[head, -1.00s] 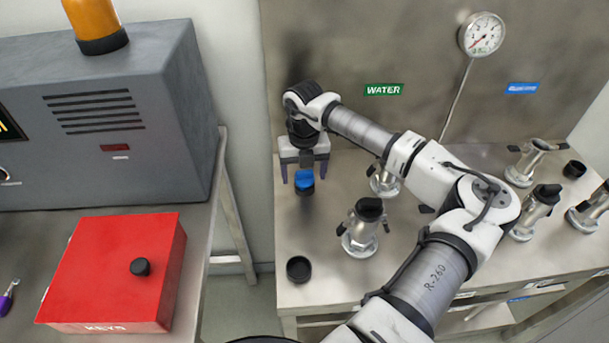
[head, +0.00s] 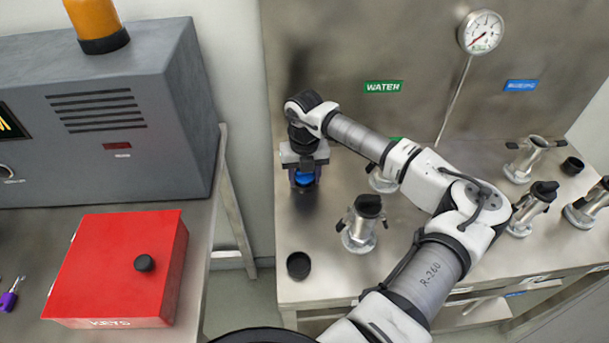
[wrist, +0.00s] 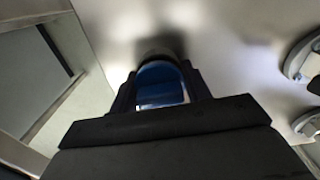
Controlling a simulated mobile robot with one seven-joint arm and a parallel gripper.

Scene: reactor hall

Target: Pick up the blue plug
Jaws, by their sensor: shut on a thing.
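The blue plug (head: 304,178) is at the left back part of the steel bench, with a blue top and a darker lower part. My gripper (head: 304,182) is over it, pointing down, with a finger on each side. The jaws are shut on the plug. In the wrist view the plug's blue face (wrist: 160,84) fills the gap between the dark fingers of my gripper (wrist: 160,92). Its lower end is dark, and I cannot tell whether it touches the bench top.
The steel bench (head: 300,230) holds a black cap (head: 298,265) at its front left and a metal pipe fitting with a black top (head: 360,224) to the right. More fittings stand farther right. A red key box (head: 115,265) sits on the left table. A steel wall with a gauge (head: 482,32) rises behind.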

